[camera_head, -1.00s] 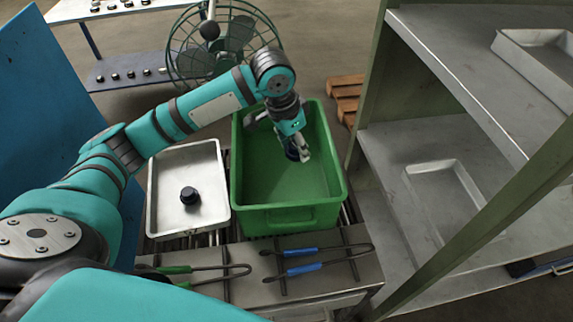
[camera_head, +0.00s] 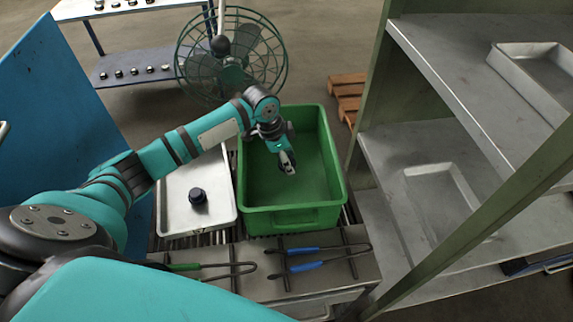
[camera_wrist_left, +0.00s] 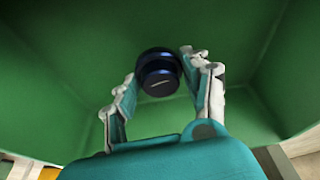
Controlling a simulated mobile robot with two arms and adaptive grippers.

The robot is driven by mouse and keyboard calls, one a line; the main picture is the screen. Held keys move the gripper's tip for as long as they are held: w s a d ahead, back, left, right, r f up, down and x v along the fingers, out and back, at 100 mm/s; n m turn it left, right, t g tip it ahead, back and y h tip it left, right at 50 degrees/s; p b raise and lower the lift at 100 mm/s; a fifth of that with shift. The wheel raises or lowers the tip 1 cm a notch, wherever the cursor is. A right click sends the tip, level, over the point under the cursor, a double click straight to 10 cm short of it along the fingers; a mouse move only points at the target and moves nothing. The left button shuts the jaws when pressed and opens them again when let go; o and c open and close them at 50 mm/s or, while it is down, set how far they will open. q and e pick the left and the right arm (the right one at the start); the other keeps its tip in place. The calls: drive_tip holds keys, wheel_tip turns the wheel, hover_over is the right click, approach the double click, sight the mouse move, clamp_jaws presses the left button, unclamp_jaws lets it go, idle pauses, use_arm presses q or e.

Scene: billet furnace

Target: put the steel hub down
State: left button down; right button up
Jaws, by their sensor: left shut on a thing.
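My left gripper (camera_head: 288,168) is inside the green bin (camera_head: 293,218), above its floor. In the left wrist view the steel hub (camera_wrist_left: 158,72), dark and round with a bluish sheen, sits between the fingertips of the left gripper (camera_wrist_left: 157,67), which is shut on it. The green bin walls (camera_wrist_left: 60,70) surround it there. In the head view the held hub is mostly hidden by the fingers. The gap between hub and bin floor cannot be judged. My right gripper is not in view.
A metal tray (camera_head: 178,215) with another dark hub (camera_head: 198,196) stands left of the bin. Blue-handled tongs (camera_head: 305,267) and green-handled tongs (camera_head: 185,267) lie in front. A steel shelf (camera_head: 500,110) rises on the right. A fan (camera_head: 230,55) stands behind.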

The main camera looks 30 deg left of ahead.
use_arm(q)
wheel_tip(320, 180, down, 3)
drive_tip(key=shift+p, duration=0.3)
drive_tip(key=shift+f, duration=0.2)
drive_tip(key=c, duration=0.6)
unclamp_jaws()
drive_tip(key=shift+r, duration=0.1)
drive_tip(key=b+v, duration=0.2)
drive_tip(key=v, duration=1)
